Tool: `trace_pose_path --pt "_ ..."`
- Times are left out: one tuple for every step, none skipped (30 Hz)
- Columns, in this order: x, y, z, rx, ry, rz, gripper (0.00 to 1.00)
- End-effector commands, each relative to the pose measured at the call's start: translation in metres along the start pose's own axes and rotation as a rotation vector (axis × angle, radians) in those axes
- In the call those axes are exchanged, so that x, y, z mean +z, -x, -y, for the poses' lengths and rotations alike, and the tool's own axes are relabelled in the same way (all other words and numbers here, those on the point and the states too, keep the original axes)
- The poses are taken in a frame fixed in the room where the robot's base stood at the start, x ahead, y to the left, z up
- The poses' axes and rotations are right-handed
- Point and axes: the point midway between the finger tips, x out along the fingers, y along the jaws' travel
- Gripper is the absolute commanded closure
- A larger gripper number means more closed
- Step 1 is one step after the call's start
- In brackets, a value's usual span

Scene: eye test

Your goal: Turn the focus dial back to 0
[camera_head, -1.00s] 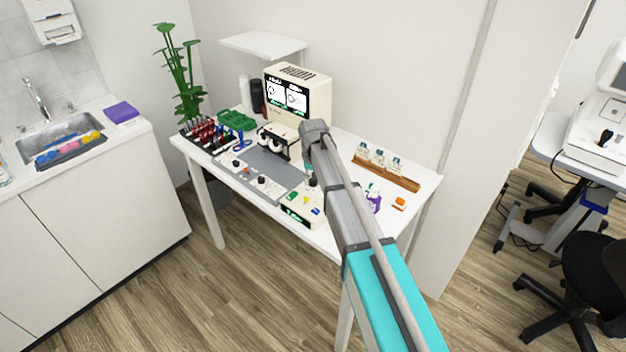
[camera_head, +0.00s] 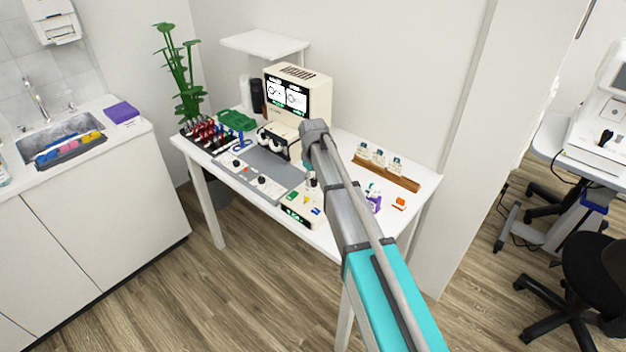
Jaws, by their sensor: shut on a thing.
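My gripper (camera_head: 312,182) points down over the table, just above a cream box (camera_head: 296,196) with a dark front display (camera_head: 295,216) showing green marks. It is shut on a small knob on the box top, which I take for the focus dial; the fingers hide it, and its scale cannot be read. Behind stands a cream tester (camera_head: 318,88) with a lit screen (camera_head: 286,97) showing two round eye pictures.
A panel with knobs (camera_head: 250,176) lies left of the box on the white table (camera_head: 345,140). A wooden rack (camera_head: 388,175) with small bottles, a purple bottle (camera_head: 374,201) and an orange block (camera_head: 399,203) stand right. A green tray (camera_head: 237,120) and plant (camera_head: 183,75) are left.

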Motion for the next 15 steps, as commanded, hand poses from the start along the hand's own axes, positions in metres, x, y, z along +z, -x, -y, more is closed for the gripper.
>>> trace_pose_path --pt "0.0013 -0.0002 0.0002 0.0 0.0 0.003 1.0" --pt "0.0013 -0.0002 0.0002 0.0 0.0 0.003 1.0" --pt "0.0013 -0.0002 0.0002 0.0 0.0 0.003 1.0" --pt "0.0013 -0.0002 0.0002 0.0 -0.001 0.003 1.0" --pt "0.0013 -0.0002 0.0002 0.0 -0.001 0.003 1.0" --pt "0.0013 -0.0002 0.0002 0.0 -0.001 0.003 1.0" --pt "0.0013 -0.0002 0.0002 0.0 -0.001 0.003 1.0" --pt "0.0014 -0.0002 0.0002 0.0 -0.001 0.003 0.57" --pt "0.0013 -0.0002 0.0002 0.0 -0.001 0.003 0.5" --pt "0.0013 -0.0002 0.0002 0.0 -0.001 0.003 0.44" --pt "0.0012 -0.0002 0.0002 0.0 -0.001 0.002 0.39" --pt "0.0011 -0.0002 0.0002 0.0 -0.001 0.002 0.31" --pt "0.001 -0.0002 0.0001 0.0 -0.001 0.002 0.27" --pt "0.0009 -0.0002 0.0001 0.0 -0.001 0.002 0.27" --pt "0.0008 -0.0001 0.0001 0.0 -0.001 0.002 0.27"
